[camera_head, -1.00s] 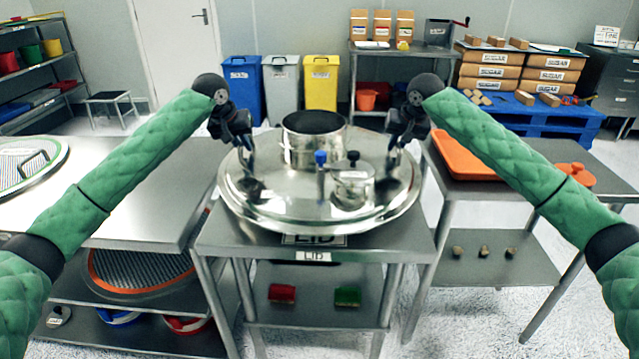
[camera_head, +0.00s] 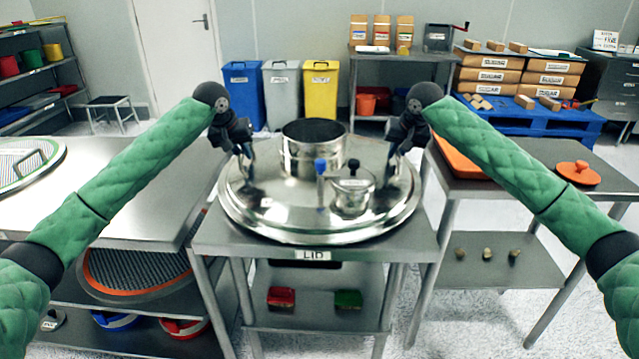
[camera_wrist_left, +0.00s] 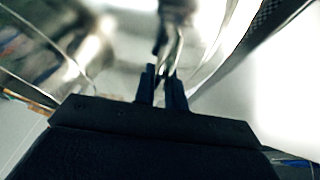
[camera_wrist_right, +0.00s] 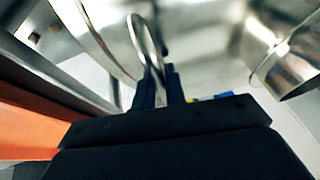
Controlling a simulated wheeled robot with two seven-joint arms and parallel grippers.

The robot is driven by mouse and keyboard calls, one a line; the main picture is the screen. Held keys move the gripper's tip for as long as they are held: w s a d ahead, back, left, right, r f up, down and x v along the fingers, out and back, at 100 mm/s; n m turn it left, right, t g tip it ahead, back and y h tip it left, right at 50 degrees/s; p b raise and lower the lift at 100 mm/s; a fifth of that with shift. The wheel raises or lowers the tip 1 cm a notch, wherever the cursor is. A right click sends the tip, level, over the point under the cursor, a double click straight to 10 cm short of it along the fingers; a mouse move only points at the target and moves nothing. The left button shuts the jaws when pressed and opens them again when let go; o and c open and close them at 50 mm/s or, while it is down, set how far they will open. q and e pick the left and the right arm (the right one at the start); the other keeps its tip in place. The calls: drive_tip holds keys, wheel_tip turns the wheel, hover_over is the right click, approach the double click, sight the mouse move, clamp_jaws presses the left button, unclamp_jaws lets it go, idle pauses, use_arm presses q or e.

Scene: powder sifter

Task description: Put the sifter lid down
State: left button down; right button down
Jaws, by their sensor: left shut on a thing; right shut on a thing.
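The sifter lid (camera_head: 280,219) is a wide, round, shiny steel disc with a tall open collar (camera_head: 312,160), a small lidded pot-like port (camera_head: 352,192) and a blue-topped fitting (camera_head: 320,170). It is level over the steel table labelled LID (camera_head: 222,240); I cannot tell whether its underside touches the top. My left gripper (camera_head: 246,178) is shut on the lid's left handle, and the left wrist view shows the metal loop (camera_wrist_left: 172,45) between its fingers. My right gripper (camera_head: 390,177) is shut on the right handle, a loop (camera_wrist_right: 148,45) in the right wrist view.
A long steel table (camera_head: 110,215) stands to the left with a round screen (camera_head: 25,165) on it. A table at the right (camera_head: 530,175) holds an orange tray (camera_head: 462,162) and an orange lid (camera_head: 578,173). Coloured bins (camera_head: 320,90) stand behind.

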use_arm(q)
drive_tip(key=shift+f, duration=0.15)
use_arm(e)
drive_tip(key=shift+f, duration=0.15)
use_arm(q)
drive_tip(key=c, duration=1.6)
unclamp_jaws()
drive_tip(key=shift+f, duration=0.1)
use_arm(e)
drive_tip(key=c, duration=1.6)
unclamp_jaws()
drive_tip(key=shift+f, duration=0.1)
use_arm(q)
drive_tip(key=shift+o, duration=0.7)
drive_tip(key=shift+s, duration=0.15)
use_arm(e)
drive_tip(key=shift+o, duration=0.7)
drive_tip(key=shift+s, duration=0.15)
use_arm(q)
drive_tip(key=v, duration=1.2)
use_arm(e)
drive_tip(key=v, duration=1.2)
drive_tip(key=shift+d, duration=0.1)
